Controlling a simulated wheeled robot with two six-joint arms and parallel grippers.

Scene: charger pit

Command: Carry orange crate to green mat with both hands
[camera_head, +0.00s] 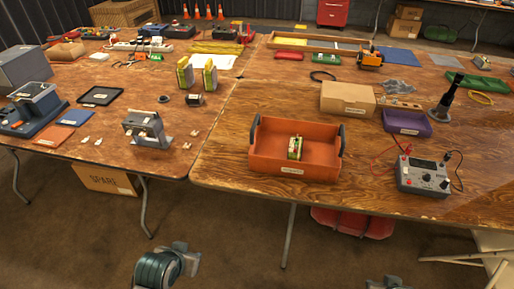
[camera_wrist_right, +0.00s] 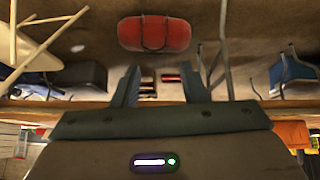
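The orange crate (camera_head: 268,161) stands on the near right table in the head view, close to its front edge. It has a dark handle at each end and a white label on the front. A small green, white and red item (camera_head: 295,147) stands inside. I cannot make out a green mat. My right gripper (camera_wrist_right: 162,85) is open and empty in the right wrist view, low in front of the tables and apart from the crate. Parts of my arms show at the head view's bottom edge. My left gripper's fingers are not visible.
Right of the crate are a cardboard box (camera_head: 348,98), a purple tray (camera_head: 405,122) and a grey meter (camera_head: 424,176) with leads. A dark upright tool (camera_head: 448,98) stands behind the meter. A red bag (camera_wrist_right: 154,33) lies under the table. Bare wood lies left of the crate.

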